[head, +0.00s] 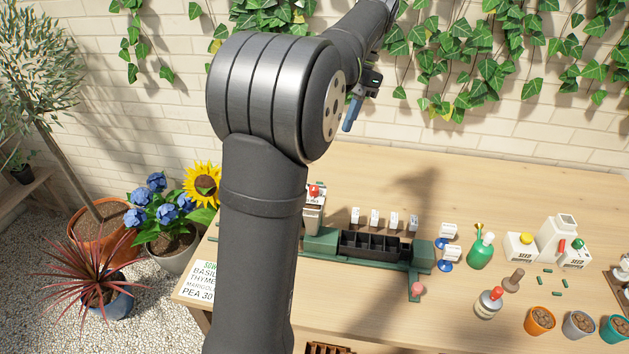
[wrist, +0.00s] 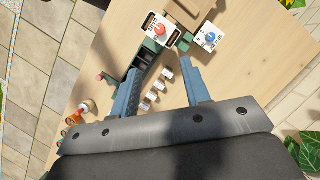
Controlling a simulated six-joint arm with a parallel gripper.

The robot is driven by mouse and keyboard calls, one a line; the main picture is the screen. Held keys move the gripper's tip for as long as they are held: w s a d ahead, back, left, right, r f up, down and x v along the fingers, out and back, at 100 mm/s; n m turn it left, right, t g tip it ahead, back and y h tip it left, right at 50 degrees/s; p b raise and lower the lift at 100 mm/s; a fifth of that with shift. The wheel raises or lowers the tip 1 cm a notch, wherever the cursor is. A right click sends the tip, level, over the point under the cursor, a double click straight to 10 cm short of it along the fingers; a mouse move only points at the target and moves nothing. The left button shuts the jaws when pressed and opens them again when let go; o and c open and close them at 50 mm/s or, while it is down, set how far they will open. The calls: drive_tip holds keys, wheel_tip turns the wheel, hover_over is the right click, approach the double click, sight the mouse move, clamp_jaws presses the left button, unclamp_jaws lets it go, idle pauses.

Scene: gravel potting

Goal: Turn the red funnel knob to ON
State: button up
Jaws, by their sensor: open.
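The red knob (head: 315,190) sits on the white-topped funnel box (head: 313,216), partly hidden behind my arm in the head view. In the wrist view the red knob (wrist: 159,30) shows on the white face of the funnel box (wrist: 150,22), beyond my fingertips. I cannot read the knob's setting. My gripper (wrist: 160,66) is open with nothing between its two blue fingers. In the head view my gripper (head: 354,108) is high above the back of the table, well apart from the knob.
A box with a blue knob (wrist: 211,37) stands beside the red one. A black seed tray (head: 376,244) with white labels lies on a green frame. Bottles, seed containers (head: 556,238) and small pots (head: 540,320) fill the right side. The table's back is clear.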

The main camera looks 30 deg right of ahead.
drive_tip(key=shift+m, duration=0.3)
drive_tip(key=x, duration=1.7)
drive_tip(key=shift+f, duration=0.15)
drive_tip(key=shift+c, duration=0.4)
clamp_jaws()
